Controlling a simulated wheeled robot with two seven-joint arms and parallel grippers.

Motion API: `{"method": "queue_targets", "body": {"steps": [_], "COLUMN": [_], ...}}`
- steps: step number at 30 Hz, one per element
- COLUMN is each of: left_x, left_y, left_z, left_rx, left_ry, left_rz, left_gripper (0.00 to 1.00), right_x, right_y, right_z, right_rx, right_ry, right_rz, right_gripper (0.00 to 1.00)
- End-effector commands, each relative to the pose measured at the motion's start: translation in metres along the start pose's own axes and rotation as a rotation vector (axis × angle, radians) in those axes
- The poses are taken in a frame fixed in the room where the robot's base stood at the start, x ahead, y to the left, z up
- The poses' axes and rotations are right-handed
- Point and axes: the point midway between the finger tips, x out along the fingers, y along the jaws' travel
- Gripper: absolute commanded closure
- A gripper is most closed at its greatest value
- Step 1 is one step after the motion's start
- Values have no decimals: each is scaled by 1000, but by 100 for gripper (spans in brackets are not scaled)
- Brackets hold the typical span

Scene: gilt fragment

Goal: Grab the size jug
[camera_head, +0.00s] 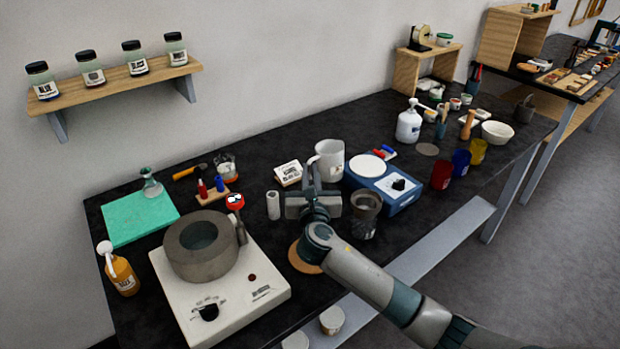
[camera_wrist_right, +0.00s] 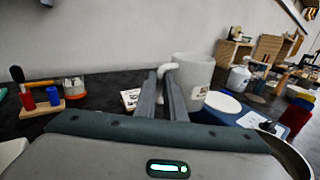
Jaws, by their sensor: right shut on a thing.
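The size jug (camera_head: 331,162) is a white, open-topped jug with a label. It stands upright towards the back of the black bench, and its handle is on its left side. In the right wrist view the jug (camera_wrist_right: 196,80) is just right of the fingers. My right gripper (camera_head: 314,172) is shut on the jug's handle; its fingers (camera_wrist_right: 164,86) point forward, with the white top of the handle showing between and beyond their tips. The fingers hide the lower handle. My left gripper is not in view.
A white labelled box (camera_head: 288,173) lies left of the jug. A blue scale (camera_head: 384,190) is close on its right, and a dark metal cup (camera_head: 365,214) stands in front. A hot plate (camera_head: 240,305) with a grey pot (camera_head: 198,262) is at front left.

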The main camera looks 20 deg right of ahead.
Motion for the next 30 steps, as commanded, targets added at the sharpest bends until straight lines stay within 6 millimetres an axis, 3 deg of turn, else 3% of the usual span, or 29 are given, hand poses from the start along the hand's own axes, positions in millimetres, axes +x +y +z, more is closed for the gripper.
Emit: {"method": "queue_targets", "body": {"steps": [30], "left_x": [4], "left_y": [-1], "left_z": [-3], "left_rx": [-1], "left_ry": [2], "left_rz": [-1], "left_gripper": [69], "right_x": [3], "right_y": [-1], "right_z": [5], "right_rx": [0], "right_ry": [-2], "right_rz": [21], "right_gripper": [100]}}
